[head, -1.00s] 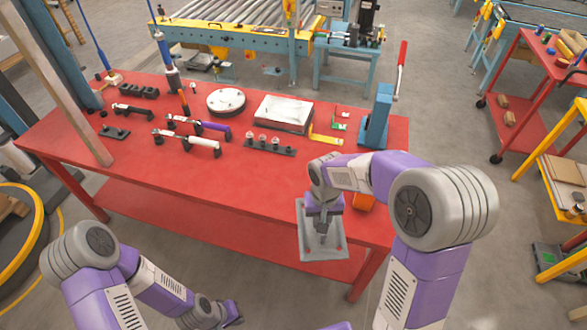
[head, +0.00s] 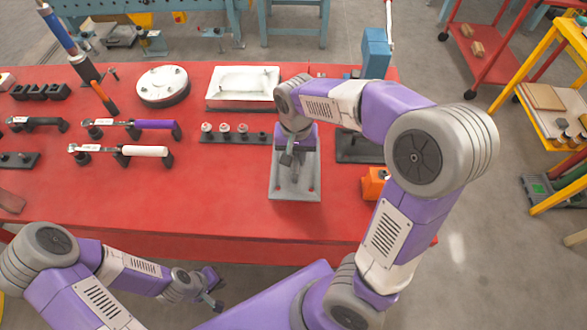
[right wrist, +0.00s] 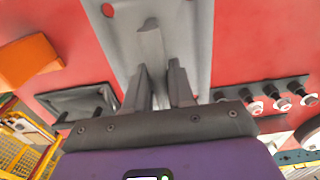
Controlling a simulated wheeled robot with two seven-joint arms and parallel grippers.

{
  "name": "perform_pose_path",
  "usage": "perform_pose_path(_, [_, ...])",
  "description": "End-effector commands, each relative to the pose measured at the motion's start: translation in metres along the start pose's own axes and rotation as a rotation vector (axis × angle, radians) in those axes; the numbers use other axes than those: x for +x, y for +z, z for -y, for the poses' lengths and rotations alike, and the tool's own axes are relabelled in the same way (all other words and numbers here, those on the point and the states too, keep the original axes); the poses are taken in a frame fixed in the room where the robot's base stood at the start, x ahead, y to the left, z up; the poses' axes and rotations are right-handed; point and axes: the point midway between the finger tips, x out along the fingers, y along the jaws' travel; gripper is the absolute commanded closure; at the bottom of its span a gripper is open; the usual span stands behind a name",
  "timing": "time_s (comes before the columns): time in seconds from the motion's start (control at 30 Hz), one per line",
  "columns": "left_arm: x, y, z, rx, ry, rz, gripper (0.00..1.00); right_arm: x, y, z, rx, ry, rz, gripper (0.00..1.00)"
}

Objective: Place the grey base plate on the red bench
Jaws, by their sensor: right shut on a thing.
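The grey base plate (head: 295,185) is a flat rectangular plate with red-looking holes near its corners and a raised grey rib. It is over the front right part of the red bench (head: 130,210), inside the front edge; I cannot tell whether it touches the top. My right gripper (head: 288,158) is above it, shut on the rib. In the right wrist view the fingers (right wrist: 160,92) stand either side of the rib, and the plate (right wrist: 193,35) stretches away beneath. My left gripper (head: 214,290) hangs in front of the bench, apart from everything; its jaws are too small to read.
An orange block (head: 374,184) and a dark tray (head: 358,146) lie right of the plate. A dark strip with several knobs (head: 233,138), a white rectangular part (head: 243,86) and a round part (head: 163,86) are behind or left. The bench's front left is mostly clear.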

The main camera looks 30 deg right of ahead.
Motion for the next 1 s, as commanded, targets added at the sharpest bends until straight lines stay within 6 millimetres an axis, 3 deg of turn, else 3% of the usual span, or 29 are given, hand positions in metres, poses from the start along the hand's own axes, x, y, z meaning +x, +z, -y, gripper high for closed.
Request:
perform_pose_path(0.17, [0.006, 0.000, 0.002, 0.000, 0.000, 0.000, 1.00, 0.013, -0.001, 0.000, 0.000, -0.001, -0.002, 1.00])
perform_pose_path(0.43, [0.024, -0.001, 0.009, 0.000, 0.000, -0.001, 1.00, 0.054, -0.001, 0.000, 0.000, 0.000, -0.002, 1.00])
perform_pose_path(0.83, [0.025, -0.002, 0.009, 0.000, 0.000, -0.001, 1.00, 0.058, -0.001, 0.000, -0.001, -0.002, -0.002, 1.00])
perform_pose_path(0.87, [0.025, -0.002, 0.009, 0.000, 0.000, -0.001, 1.00, 0.059, 0.000, 0.000, -0.001, -0.001, -0.001, 0.75])
perform_pose_path(1.0, [0.025, -0.002, 0.009, 0.000, 0.000, -0.001, 1.00, 0.058, 0.000, 0.000, -0.001, -0.001, -0.001, 0.54])
